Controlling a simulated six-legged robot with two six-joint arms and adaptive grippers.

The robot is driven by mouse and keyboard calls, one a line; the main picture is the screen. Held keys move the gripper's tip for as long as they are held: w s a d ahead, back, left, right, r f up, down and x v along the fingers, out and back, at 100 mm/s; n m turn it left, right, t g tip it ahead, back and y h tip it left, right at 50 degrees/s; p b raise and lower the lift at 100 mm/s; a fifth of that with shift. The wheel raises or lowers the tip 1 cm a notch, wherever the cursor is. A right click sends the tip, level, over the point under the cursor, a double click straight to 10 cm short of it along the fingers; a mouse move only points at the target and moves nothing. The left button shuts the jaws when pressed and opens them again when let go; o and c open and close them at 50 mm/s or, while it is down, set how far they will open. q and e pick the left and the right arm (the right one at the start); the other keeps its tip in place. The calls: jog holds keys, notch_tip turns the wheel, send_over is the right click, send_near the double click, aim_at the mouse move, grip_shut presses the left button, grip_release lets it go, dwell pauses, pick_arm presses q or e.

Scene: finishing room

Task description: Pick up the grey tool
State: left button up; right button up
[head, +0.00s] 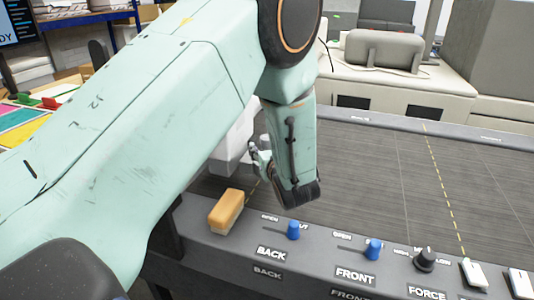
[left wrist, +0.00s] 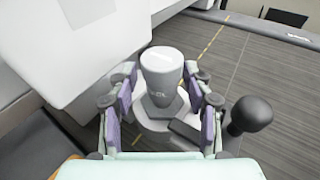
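The grey tool (left wrist: 160,75) is a light grey, rounded cylinder in the middle of the left wrist view, with a broader pale part below it. My left gripper (left wrist: 160,88) has one purple-padded finger on each side of the tool. Its fingers stand apart, with what looks like a narrow gap at each side; contact is not clear. In the head view my left gripper (head: 262,160) is mostly hidden behind my left arm's last link, and the tool cannot be made out. My right gripper is not in view.
A white machine body (left wrist: 90,45) stands close left of the tool. A dark ball knob (left wrist: 250,114) is right of the gripper. The front panel has an orange-topped block (head: 227,210), blue knobs (head: 293,230) and switches. The grey ribbed bed (head: 390,180) is clear to the right.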

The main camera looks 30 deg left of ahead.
pick_arm(q)
jog(key=shift+d, duration=0.1)
jog(key=c, duration=0.3)
jog(key=shift+w+f, duration=0.1)
jog(key=shift+w, duration=0.1)
jog(key=c, duration=0.3)
jog(key=shift+s, duration=0.15)
grip_shut()
